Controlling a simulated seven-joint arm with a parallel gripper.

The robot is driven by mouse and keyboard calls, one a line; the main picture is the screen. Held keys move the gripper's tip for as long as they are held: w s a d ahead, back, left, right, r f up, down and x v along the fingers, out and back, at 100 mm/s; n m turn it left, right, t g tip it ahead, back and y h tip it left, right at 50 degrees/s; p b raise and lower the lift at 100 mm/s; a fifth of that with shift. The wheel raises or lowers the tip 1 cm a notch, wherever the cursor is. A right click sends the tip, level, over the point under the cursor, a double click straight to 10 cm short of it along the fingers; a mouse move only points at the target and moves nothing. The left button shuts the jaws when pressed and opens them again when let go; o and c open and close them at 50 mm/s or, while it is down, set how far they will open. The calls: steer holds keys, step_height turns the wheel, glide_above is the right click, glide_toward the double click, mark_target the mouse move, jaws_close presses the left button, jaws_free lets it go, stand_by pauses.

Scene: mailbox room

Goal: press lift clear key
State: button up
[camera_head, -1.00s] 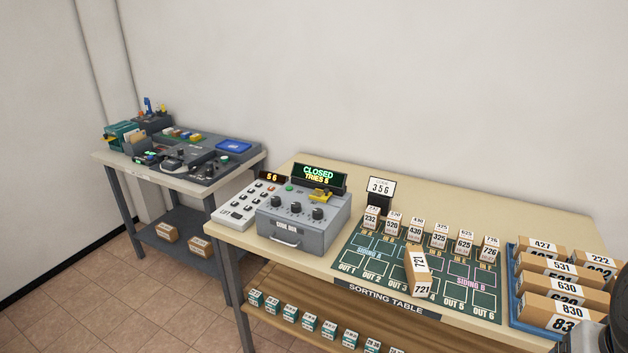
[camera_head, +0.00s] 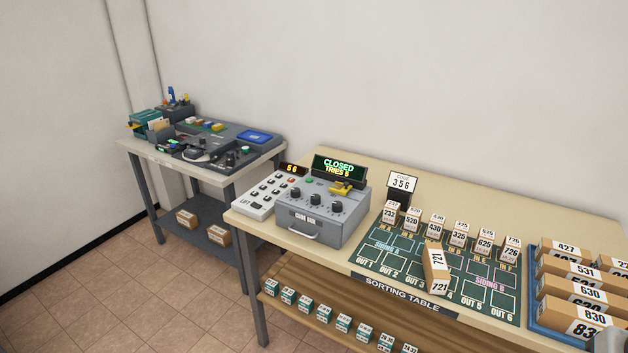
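A white keypad (camera_head: 266,196) with several dark keys stands at the left end of the sorting table. A small display (camera_head: 293,169) behind it reads "5 6" in orange. The label near its front looks like "LIFT"; I cannot make out a clear key at this size. A grey code box (camera_head: 316,215) with three black knobs stands right beside the keypad. Its screen (camera_head: 339,168) reads "CLOSED" and "TRIES 5". A card (camera_head: 402,183) behind the mat reads "CODE 356". My gripper's fingers are not in view; only a dark part shows at the lower right edge.
A green mat (camera_head: 393,262) carries small numbered boxes and a larger box (camera_head: 435,265) marked 721. A blue tray (camera_head: 541,318) of numbered boxes stands at the right. A second table (camera_head: 133,148) with equipment stands at the left, with a gap between the tables.

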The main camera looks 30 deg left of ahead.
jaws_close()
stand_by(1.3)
